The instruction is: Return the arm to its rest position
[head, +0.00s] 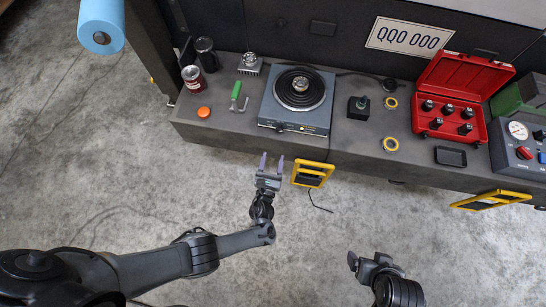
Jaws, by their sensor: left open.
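My left arm comes in from the left, and its gripper (272,163) is open and empty. Neither gripper visibly touches anything.
The grey bench (225,110) runs across the back. It holds a hot plate (318,110), green-handled tool (236,90), red case (437,92), dark tray (451,156) and control box (517,154). A yellow-framed panel (312,174) is by the bench front. The floor (130,165) has free room.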

